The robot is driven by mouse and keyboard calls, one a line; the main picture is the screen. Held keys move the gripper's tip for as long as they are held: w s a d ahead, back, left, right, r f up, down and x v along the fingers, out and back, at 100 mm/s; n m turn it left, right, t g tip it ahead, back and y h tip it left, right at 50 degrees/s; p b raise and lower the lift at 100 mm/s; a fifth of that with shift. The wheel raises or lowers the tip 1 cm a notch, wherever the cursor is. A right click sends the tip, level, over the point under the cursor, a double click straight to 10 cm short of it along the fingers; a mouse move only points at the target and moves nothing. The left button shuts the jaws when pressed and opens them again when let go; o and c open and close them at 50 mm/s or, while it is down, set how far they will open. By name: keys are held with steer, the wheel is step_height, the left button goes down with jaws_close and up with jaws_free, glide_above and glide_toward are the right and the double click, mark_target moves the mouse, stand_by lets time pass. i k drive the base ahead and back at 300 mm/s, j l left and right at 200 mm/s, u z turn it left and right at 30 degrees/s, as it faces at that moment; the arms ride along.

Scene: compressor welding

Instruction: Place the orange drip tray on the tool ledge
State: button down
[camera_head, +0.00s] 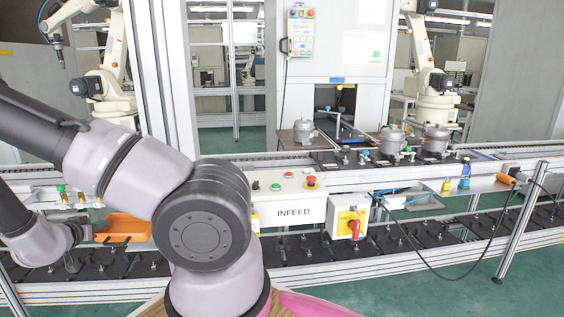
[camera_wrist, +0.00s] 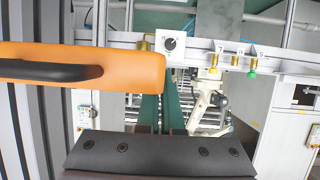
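The orange drip tray (camera_head: 123,228) is at the left in the head view, in front of the lower conveyor. In the wrist view the orange piece (camera_wrist: 130,72) with a black handle is large and close at the upper left. My gripper (camera_head: 82,234) is at the tray's left end, touching or very near it. Its fingertips are too small to make out, so I cannot tell whether it grips the tray. The tool ledge (camera_head: 418,202) seems to be the pale shelf on the right front of the line.
A yellow padlock (camera_head: 446,185), a blue bottle (camera_head: 464,178) and an orange-handled tool (camera_head: 506,179) are on or by the ledge. The INFEED box (camera_head: 293,212) and red-yellow switch (camera_head: 350,224) lie between tray and ledge. A black cable (camera_head: 430,270) hangs below the ledge.

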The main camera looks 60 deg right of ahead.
mark_target(481, 183)
steer(key=k+l, duration=0.15)
steer(key=k, duration=0.45)
steer(key=k+l+z, duration=0.25)
steer(key=z, duration=0.25)
steer(key=k+l+z, duration=0.15)
steer(key=l+z, duration=0.7)
steer(key=i+l+z, duration=0.2)
steer(key=l+z, duration=0.15)
steer(key=i+l+z, duration=0.15)
steer(key=l+z, duration=0.25)
steer(key=i+l+z, duration=0.25)
steer(key=l+z, duration=0.15)
steer(key=i+l+z, duration=0.25)
steer(key=z, duration=0.15)
steer(key=i+l+z, duration=0.2)
steer(key=z, duration=0.15)
steer(key=i, duration=0.1)
